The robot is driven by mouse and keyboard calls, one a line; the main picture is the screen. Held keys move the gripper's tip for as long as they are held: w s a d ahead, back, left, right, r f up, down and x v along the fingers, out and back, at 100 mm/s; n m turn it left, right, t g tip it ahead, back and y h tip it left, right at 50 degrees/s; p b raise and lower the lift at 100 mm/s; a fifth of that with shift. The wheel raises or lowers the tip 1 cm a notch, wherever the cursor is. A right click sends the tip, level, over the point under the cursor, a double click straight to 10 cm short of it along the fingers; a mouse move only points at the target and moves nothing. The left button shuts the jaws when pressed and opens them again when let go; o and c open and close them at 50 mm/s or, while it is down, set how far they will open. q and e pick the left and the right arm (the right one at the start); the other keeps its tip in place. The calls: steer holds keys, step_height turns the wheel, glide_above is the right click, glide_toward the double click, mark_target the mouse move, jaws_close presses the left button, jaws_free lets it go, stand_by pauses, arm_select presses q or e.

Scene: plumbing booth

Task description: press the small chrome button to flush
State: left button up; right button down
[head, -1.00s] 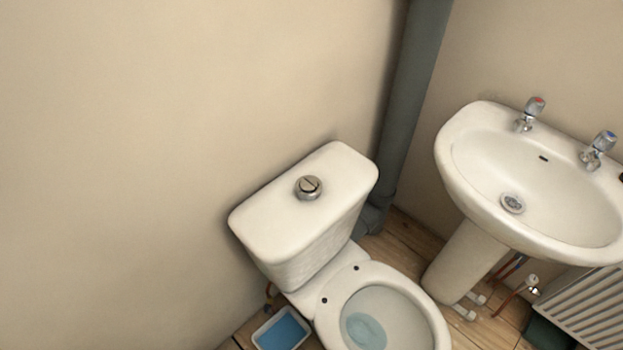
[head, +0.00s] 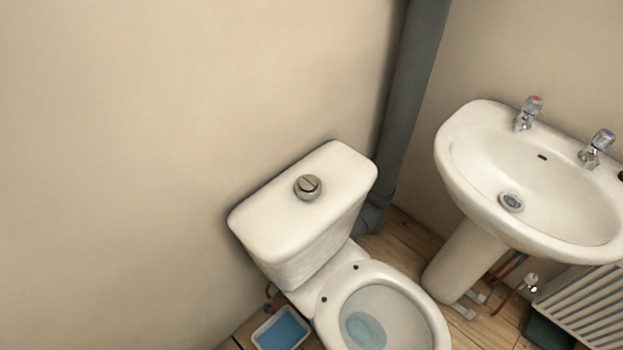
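A round chrome button (head: 308,187) sits on top of the white toilet cistern lid (head: 335,172), near its middle. A dark line splits the button into two parts; at this size I cannot tell clearly which part is smaller. The toilet bowl (head: 432,318) is below the cistern, with its seat holes bare and bluish water (head: 366,330) inside. Neither of my grippers shows in the head view. Nothing covers the button.
A white pedestal basin (head: 463,187) with two taps stands to the right. A grey soil pipe (head: 408,110) runs up the corner behind the cistern. A tray with blue inside (head: 281,331) lies on the wooden floor. A radiator (head: 590,306) is at the lower right.

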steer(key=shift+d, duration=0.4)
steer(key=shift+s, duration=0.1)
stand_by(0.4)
